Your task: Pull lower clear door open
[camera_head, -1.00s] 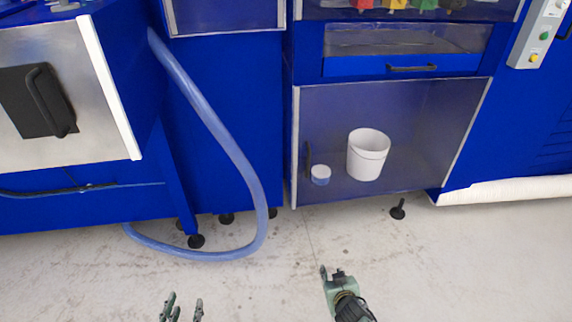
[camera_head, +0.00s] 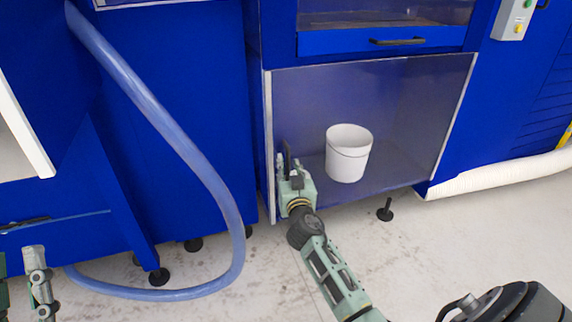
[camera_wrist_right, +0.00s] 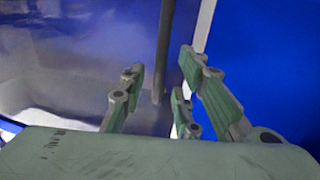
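The lower clear door (camera_head: 400,110) is a see-through panel with pale metal edges. It looks shut on the blue cabinet. Its dark upright handle (camera_head: 287,150) is near the door's left edge. My right gripper (camera_head: 288,163) is at this handle. In the right wrist view, the handle (camera_wrist_right: 164,50) stands between the parted green fingers of my right gripper (camera_wrist_right: 160,70), with gaps visible beside it.
A white bucket (camera_head: 348,155) stands behind the clear door. Above it is a blue drawer with a dark handle (camera_head: 403,41). A thick blue hose (camera_head: 190,155) loops down to the floor on the left. A black cabinet foot (camera_head: 385,210) stands below the door.

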